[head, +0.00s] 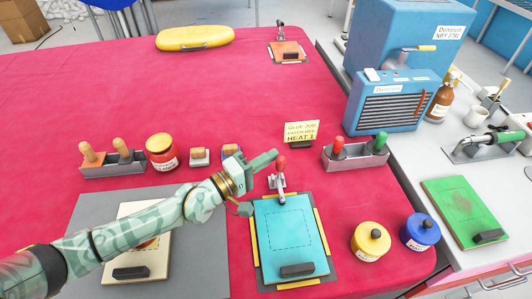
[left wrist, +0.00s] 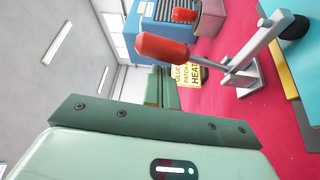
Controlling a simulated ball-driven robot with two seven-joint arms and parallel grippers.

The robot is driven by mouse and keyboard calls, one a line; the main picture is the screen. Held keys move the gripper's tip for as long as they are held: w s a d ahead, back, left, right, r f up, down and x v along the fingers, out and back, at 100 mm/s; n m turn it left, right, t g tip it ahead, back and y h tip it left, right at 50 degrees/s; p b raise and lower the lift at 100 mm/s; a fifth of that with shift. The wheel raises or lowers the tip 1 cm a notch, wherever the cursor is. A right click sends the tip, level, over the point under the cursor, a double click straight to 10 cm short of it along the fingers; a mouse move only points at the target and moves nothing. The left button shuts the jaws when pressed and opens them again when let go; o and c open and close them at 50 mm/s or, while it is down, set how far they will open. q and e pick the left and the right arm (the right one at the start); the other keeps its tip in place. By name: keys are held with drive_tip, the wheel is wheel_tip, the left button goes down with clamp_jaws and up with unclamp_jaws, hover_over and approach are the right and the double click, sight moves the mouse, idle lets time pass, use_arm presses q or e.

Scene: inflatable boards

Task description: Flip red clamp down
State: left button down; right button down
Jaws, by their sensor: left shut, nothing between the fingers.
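The red clamp (head: 281,163) is a metal toggle clamp with a red handle. It stands at the far edge of a teal board (head: 290,218), its handle pointing up. In the left wrist view the red handle (left wrist: 160,47) and its metal lever show close up, beyond my green fingers. My left gripper (head: 274,155) is shut and empty, its tip just left of the red handle in the head view; I cannot tell whether they touch. In the left wrist view the left gripper (left wrist: 165,88) points toward the yellow sign. My right gripper is not in view.
A yellow sign (head: 301,131) and a grey holder (head: 355,160) with red- and green-handled tools stand behind the clamp. Yellow (head: 369,243) and blue (head: 420,232) jars are right of the board. A cream board (head: 132,271) lies under my left arm. The red cloth beyond is mostly clear.

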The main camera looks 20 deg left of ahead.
use_arm(q)
drive_tip(key=shift+s+d, duration=0.2)
drive_tip(key=shift+s, duration=0.35)
drive_tip(key=shift+f, duration=0.15)
